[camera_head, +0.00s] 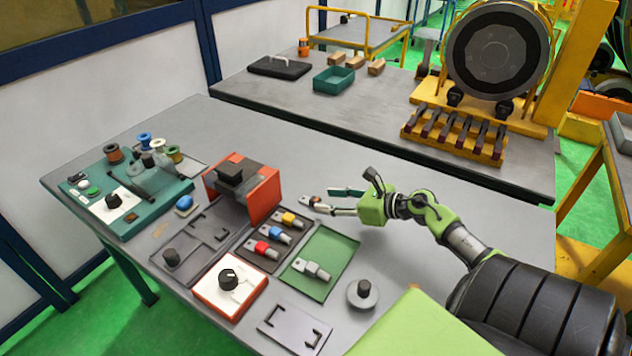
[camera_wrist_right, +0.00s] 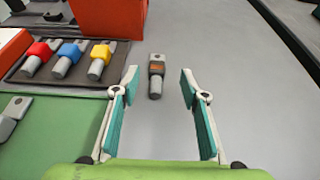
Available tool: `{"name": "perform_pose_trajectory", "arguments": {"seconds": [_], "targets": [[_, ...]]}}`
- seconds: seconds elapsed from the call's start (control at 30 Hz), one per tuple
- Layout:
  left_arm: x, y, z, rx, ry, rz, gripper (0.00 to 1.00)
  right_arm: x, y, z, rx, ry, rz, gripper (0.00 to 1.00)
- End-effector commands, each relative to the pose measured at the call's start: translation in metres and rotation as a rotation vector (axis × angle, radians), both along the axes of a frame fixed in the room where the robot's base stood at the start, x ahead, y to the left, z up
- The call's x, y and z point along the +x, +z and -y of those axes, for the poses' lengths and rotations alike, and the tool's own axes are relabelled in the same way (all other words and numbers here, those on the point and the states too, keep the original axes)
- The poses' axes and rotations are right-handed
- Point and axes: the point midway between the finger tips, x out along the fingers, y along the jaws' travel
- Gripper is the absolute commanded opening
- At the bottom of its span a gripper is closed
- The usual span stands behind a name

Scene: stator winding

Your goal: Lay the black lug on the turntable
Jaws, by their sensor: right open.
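A round grey disc with a black knob (camera_head: 362,296) stands at the table's front and may be the turntable; I cannot tell for sure. My left gripper is not in view.
A dark tray holds yellow, blue and red banded lugs (camera_head: 281,229). A grey lug lies on a green mat (camera_head: 332,252). An orange-red block (camera_head: 262,195) and a white box with a black knob (camera_head: 229,283) stand left. Clear table lies behind the gripper.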

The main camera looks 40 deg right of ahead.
Motion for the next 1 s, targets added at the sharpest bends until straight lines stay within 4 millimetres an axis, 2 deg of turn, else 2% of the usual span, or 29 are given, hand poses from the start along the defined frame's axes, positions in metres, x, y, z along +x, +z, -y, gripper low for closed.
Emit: {"name": "perform_pose_trajectory", "arguments": {"seconds": [0.17, 0.3, 0.5, 0.67, 0.8, 0.83, 1.0], "targets": [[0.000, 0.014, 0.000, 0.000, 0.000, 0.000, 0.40, 0.021, -0.002, -0.011, 0.004, -0.001, 0.004, 0.40], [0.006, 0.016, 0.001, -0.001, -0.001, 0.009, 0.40, 0.036, -0.010, -0.015, 0.002, -0.001, 0.004, 0.40], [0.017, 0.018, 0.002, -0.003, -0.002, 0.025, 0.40, 0.042, -0.015, -0.017, 0.000, 0.001, 0.000, 0.40], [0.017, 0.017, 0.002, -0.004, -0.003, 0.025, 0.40, 0.041, -0.016, -0.017, -0.001, 0.001, 0.000, 0.40], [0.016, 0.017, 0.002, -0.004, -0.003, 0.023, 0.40, 0.041, -0.015, -0.017, -0.001, 0.001, 0.000, 0.04], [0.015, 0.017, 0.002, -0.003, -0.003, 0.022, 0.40, 0.041, -0.015, -0.017, -0.001, 0.001, 0.000, 0.00], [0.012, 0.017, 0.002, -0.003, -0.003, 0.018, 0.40, 0.041, -0.015, -0.017, 0.000, 0.001, 0.001, 0.00]]}}
